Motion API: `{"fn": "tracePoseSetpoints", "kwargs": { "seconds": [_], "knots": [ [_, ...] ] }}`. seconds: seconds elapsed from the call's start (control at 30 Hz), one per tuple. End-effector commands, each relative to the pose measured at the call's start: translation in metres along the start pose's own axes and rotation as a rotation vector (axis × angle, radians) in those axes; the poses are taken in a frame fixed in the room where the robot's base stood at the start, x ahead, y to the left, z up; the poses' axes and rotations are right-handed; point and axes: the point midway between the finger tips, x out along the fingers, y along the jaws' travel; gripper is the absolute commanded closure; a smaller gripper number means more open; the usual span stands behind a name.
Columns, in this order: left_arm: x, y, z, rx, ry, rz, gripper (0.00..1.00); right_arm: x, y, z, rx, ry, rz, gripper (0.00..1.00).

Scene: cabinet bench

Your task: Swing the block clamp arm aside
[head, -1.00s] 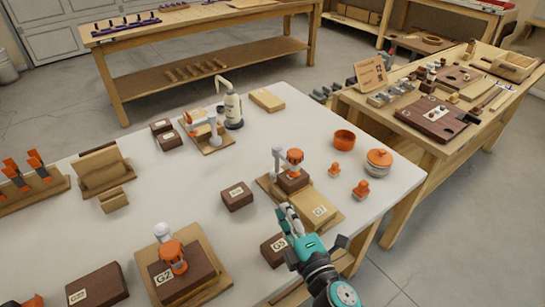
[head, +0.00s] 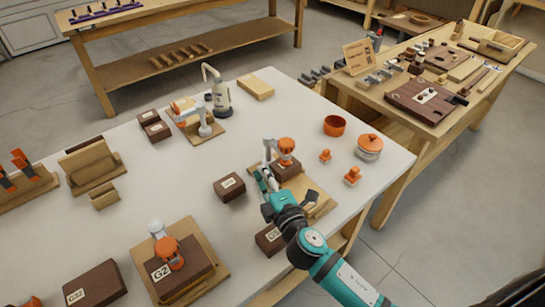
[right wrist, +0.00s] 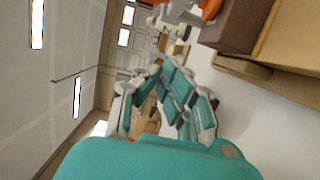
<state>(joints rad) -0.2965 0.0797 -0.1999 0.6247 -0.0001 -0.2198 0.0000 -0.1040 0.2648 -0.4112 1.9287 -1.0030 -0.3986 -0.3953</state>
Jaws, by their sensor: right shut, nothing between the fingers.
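A block clamp with a white post and an orange head (head: 286,146) stands on a wooden base (head: 318,208) at the table's right side. Its head sits over a dark block (head: 284,169). My right gripper (head: 262,182) is shut and empty, low at the left side of this base, close to the white post. Whether it touches the post I cannot tell. In the right wrist view, the shut fingers (right wrist: 170,95) point away, with the dark block (right wrist: 236,22) and orange head (right wrist: 211,8) at the upper right. My arm covers part of the base. My left gripper is out of view.
Similar clamps stand at the front (head: 168,250) and at the back beside a pump bottle (head: 221,98). A loose dark block (head: 229,187) lies left of my gripper; block G5 (head: 269,239) is partly behind my arm. Orange pots (head: 335,125) stand to the right.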

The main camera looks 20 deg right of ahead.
Motion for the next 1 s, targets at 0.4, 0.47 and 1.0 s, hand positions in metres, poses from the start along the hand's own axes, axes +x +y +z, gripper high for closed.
{"fn": "tracePoseSetpoints", "kwargs": {
  "seconds": [0.4,0.47,1.0],
  "knots": [
    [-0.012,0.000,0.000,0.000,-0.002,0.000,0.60,0.034,0.000,0.035,-0.001,0.001,-0.001,1.00],
    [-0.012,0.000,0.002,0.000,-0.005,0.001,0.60,0.035,0.000,0.037,0.000,0.001,-0.001,1.00],
    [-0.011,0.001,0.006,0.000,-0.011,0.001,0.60,0.033,-0.001,0.043,-0.002,0.014,-0.001,1.00]
  ]
}}
